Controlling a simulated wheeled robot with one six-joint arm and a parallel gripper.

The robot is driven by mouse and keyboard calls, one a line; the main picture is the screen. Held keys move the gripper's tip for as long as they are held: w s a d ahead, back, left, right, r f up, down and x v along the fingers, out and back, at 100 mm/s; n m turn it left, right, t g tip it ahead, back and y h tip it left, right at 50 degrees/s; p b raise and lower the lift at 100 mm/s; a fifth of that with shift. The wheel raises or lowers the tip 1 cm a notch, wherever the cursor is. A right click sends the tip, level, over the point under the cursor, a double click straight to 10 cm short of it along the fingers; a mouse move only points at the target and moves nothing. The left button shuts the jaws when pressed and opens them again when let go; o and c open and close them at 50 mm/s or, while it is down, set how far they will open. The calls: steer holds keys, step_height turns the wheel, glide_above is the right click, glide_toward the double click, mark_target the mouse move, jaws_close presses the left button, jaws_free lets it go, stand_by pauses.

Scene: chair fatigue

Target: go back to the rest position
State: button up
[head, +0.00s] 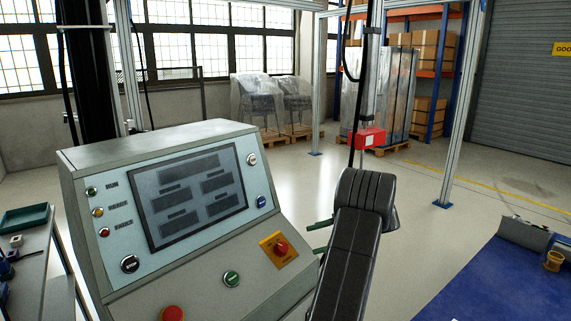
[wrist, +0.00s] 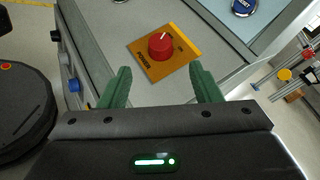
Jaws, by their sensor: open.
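My gripper (head: 318,238) shows at the right side of the control console (head: 120,155) in the head view, partly hidden by my black arm. In the wrist view, my gripper (wrist: 160,72) has its two green fingers spread apart, with nothing between them. The red knob (wrist: 160,46) on its yellow plate (wrist: 145,65) lies beyond the fingertips, and I see a gap to it. In the head view the knob (head: 281,248) and plate sit at the console's lower right, left of my gripper.
The console has a screen (head: 195,195), a green button (head: 231,279) and a red button (head: 172,314). A bench with a green tray (head: 25,218) stands at left. A blue table (head: 500,285) stands at right. Open floor (head: 410,240) lies between my arm and the frame post (head: 460,110).

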mark_target(287, 250)
steer(key=x, duration=0.9)
steer(key=shift+s+a+f+b, duration=0.1)
steer(key=shift+b, duration=0.2)
steer(key=shift+f+m+t+b, duration=0.15)
steer(key=shift+m+t+b, duration=0.35)
steer(key=shift+m, duration=0.3)
steer(key=shift+s+d+m+t+y, duration=0.15)
steer(key=shift+d+m+t+y, duration=0.1)
steer(key=shift+m+t+y, duration=0.25)
steer(key=m+t+b, duration=0.1)
steer(key=m+t, duration=0.2)
steer(key=shift+s+a+b, duration=0.1)
steer(key=shift+s+b, duration=0.15)
steer(key=shift+b, duration=0.15)
steer(key=shift+s+m+t+b, duration=0.15)
steer(key=shift+m+t+b, duration=0.25)
steer(key=shift+m+t, duration=1.7)
steer(key=shift+h, duration=0.3)
steer(key=shift+s+a, duration=0.1)
steer(key=shift+a, duration=0.05)
